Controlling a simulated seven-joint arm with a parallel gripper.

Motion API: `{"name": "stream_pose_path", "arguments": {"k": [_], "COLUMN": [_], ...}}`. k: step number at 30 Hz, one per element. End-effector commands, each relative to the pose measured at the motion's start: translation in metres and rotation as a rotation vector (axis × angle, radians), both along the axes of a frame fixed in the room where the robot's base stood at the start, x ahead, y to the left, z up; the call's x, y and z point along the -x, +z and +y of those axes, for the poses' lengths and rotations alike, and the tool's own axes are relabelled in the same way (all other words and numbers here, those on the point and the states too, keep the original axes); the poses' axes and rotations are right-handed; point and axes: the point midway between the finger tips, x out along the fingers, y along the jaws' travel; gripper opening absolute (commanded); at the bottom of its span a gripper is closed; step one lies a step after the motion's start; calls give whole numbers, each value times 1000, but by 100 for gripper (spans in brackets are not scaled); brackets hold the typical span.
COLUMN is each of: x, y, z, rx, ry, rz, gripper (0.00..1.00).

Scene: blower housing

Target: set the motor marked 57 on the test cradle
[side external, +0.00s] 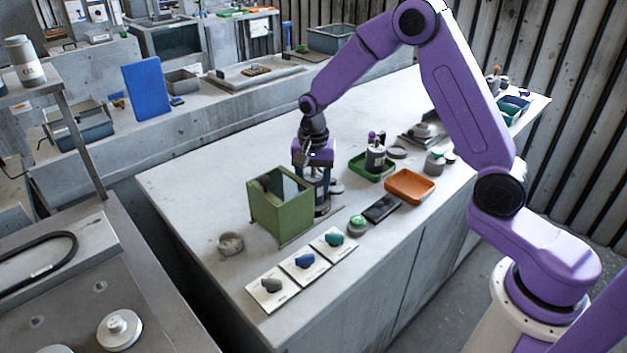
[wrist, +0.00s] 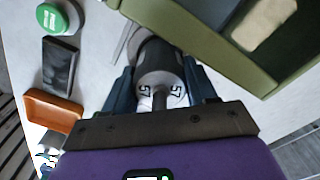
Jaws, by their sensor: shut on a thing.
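The motor marked 57 (wrist: 160,73) is a grey cylinder with a thin shaft. It stands between the fingers of my gripper (wrist: 162,85) in the wrist view, with two "57" labels facing the camera. My gripper (side external: 317,184) is shut on it, pointing down beside the green box in the side external view. The motor's lower end is at a dark round piece (side external: 322,211) on the bench; I cannot tell whether it rests there or whether this piece is the test cradle.
A green open box (side external: 280,212) stands close on the left. Three cards with knobs (side external: 304,262), a green button (side external: 357,222), a black slab (side external: 381,208) and an orange tray (side external: 410,186) lie nearby. A green tray (side external: 358,169) holds another motor (side external: 375,157). The bench's far left is clear.

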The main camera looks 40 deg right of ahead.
Motion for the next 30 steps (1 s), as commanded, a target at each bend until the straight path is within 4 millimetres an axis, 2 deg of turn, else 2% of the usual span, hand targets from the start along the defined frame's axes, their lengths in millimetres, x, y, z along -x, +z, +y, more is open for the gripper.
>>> {"name": "stream_pose_path", "arguments": {"k": [14, 30], "x": [-1, 0], "y": [0, -9], "z": [0, 0], "rx": [-1, 0], "ry": [0, 1], "rz": [-2, -1], "gripper": [5, 5]}}
